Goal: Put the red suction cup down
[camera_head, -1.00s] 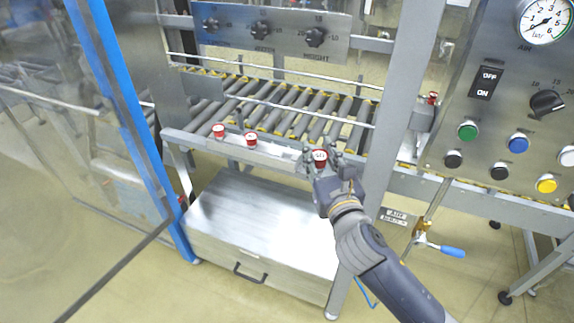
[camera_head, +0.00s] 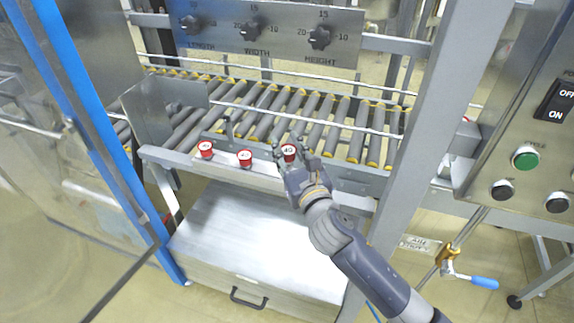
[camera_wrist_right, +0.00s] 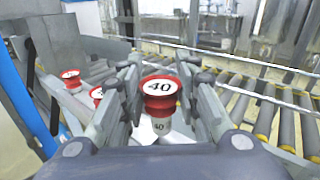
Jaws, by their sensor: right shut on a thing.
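I cannot tell whether the cup touches the ledge. My left gripper is not in view.
Two other red cups with white tops, one at the left (camera_head: 205,149) and one nearer (camera_head: 245,158), stand on the ledge (camera_head: 262,179). The roller conveyor (camera_head: 262,108) lies behind. A metal box (camera_head: 250,245) is below. A grey upright post (camera_head: 432,120) stands to the right.

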